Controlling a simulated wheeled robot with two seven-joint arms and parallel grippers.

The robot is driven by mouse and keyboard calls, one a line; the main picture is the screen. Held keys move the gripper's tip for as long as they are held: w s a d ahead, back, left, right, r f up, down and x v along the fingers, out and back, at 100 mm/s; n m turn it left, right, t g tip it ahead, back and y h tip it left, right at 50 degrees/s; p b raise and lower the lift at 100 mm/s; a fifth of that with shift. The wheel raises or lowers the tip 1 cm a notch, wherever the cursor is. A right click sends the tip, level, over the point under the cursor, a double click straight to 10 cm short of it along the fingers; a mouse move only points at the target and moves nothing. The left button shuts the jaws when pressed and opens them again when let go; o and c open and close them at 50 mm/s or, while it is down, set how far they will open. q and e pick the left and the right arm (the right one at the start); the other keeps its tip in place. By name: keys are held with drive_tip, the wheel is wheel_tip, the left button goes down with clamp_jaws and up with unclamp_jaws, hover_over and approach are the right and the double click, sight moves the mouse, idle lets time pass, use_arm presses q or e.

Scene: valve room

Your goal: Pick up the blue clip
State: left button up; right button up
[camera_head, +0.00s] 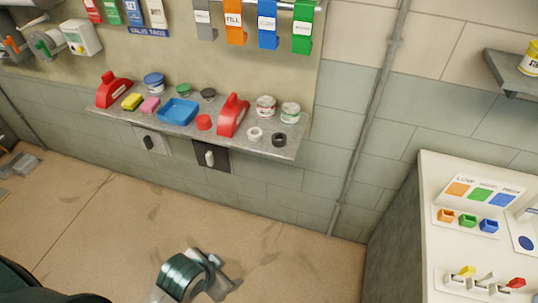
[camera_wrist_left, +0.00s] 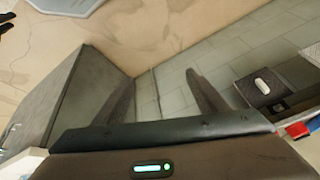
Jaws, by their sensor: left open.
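A small blue clip-like piece (camera_head: 489,226) sits at the right end of a row with a green piece (camera_head: 467,221) and an orange piece (camera_head: 446,215) on the white counter. It is too small to make out in detail. A larger blue holder (camera_head: 268,25) hangs on the wall rail between an orange and a green one. My left gripper (camera_head: 226,274) is low in the head view, well left of the counter and apart from everything. In the left wrist view its two fingers (camera_wrist_left: 162,95) are spread with nothing between them. My right gripper is not in view.
The white counter (camera_head: 440,185) also bears a colour card and several coloured levers. A wall shelf (camera_head: 290,150) holds red housings, a blue tray (camera_head: 179,111), sponges and tins. A grey pipe (camera_head: 365,120) runs down the wall. The floor between is clear.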

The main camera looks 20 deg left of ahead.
use_arm(q)
drive_tip(key=w+d+r+m+t+h, duration=0.1)
drive_tip(key=w+d+r+m+t, duration=0.2)
drive_tip(key=w+r+m, duration=0.85)
drive_tip(key=w+d+r+m+t+h, duration=0.15)
drive_tip(key=w+r+m, duration=0.6)
drive_tip(key=w, duration=0.75)
drive_tip(key=w+a+r+m+t+y, duration=0.1)
drive_tip(key=w+a+r+m, duration=0.2)
drive_tip(key=r, duration=0.5)
drive_tip(key=w+a+r+m+t+y, duration=0.1)
drive_tip(key=w+a+r+m+t, duration=0.1)
drive_tip(key=w+r+m, duration=0.3)
drive_tip(key=w+a+r+m+t+y, duration=0.1)
drive_tip(key=w+a+r+m, duration=0.3)
drive_tip(key=r, duration=0.8)
drive_tip(key=shift+w, duration=0.3)
drive_tip(key=shift+a+r, duration=0.1)
